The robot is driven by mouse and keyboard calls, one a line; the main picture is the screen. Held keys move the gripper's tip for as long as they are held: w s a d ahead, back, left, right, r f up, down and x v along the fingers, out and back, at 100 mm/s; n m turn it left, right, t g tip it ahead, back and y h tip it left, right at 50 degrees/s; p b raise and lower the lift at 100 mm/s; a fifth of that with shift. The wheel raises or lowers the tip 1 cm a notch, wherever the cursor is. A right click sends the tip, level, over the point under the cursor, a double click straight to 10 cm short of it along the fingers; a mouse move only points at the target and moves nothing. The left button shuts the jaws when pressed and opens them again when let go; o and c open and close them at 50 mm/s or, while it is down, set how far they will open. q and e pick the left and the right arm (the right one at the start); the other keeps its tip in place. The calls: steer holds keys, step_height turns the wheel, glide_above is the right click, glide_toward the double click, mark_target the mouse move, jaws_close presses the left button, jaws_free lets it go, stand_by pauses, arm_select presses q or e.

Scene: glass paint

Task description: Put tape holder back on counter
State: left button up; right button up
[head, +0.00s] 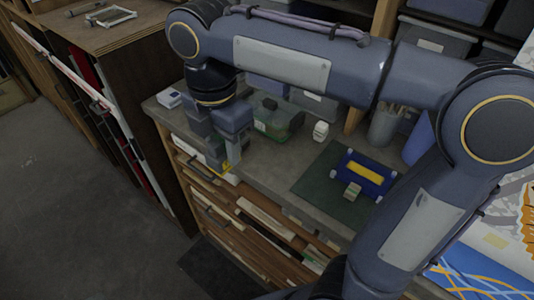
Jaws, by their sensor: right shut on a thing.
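My right gripper (224,152) is at the counter's front left edge, pointing down, with its fingers shut on a small greyish thing, which I take to be the tape holder. The fingers hide most of it, and its outline is hard to make out. A yellow and white edge shows just below the fingertips. The counter (262,171) is a grey worktop over wooden drawers. I cannot tell whether the held thing touches the counter. My left gripper is not in view.
A clear green-based box (277,118) and a small white bottle (320,131) stand behind the gripper. A blue and yellow block (365,172) sits on a green mat (318,181). A grey cup of tools (383,127) stands farther right. Bare counter lies between the gripper and mat.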

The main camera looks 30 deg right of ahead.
steer(key=w+d+f, duration=0.1)
steer(key=d+f, duration=0.1)
steer(key=d, duration=0.1)
steer(key=w+d+f, duration=0.2)
steer(key=d+f, duration=0.1)
steer(key=d, duration=0.1)
steer(key=w+d+f+p, duration=0.1)
steer(key=d+f, duration=0.2)
steer(key=d, duration=0.1)
steer(key=shift+w+f, duration=0.1)
steer(key=shift+w, duration=0.25)
steer(key=f, duration=0.2)
steer(key=d+f, duration=0.1)
steer(key=shift+w+f, duration=0.25)
steer(key=shift+f, duration=0.5)
steer(key=shift+f, duration=0.1)
steer(key=o, duration=0.4)
steer(key=shift+f, duration=0.1)
steer(key=o, duration=0.5)
